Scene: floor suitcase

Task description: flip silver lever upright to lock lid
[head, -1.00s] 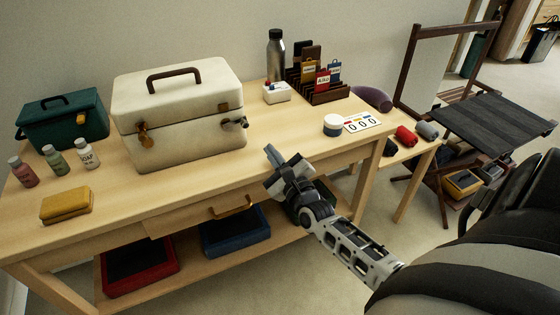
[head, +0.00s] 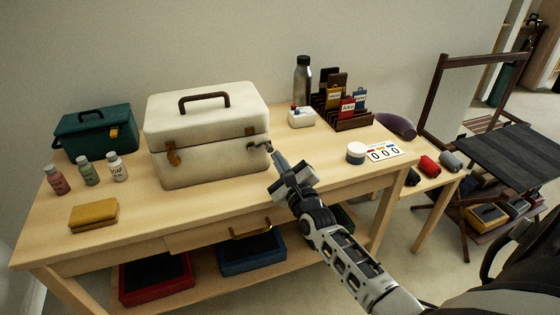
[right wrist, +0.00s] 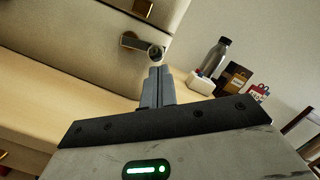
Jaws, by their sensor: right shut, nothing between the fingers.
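The cream case (head: 205,165) stands on the wooden table with its lid down and a dark handle on top. The silver lever (head: 259,146) is on its front right, below a small brass latch (head: 250,131), and lies roughly sideways, not upright. In the right wrist view the lever (right wrist: 138,43) shows close up with a round end. My right gripper (head: 277,158) is shut and empty, its tips just right of and below the lever. In the right wrist view the tips (right wrist: 156,72) are just under the lever's round end; whether they touch it I cannot tell. My left gripper is not in view.
A brass clasp (head: 174,157) hangs at the case's front left. A green box (head: 95,132), several small bottles and a yellow block (head: 94,215) stand left. The table front is clear.

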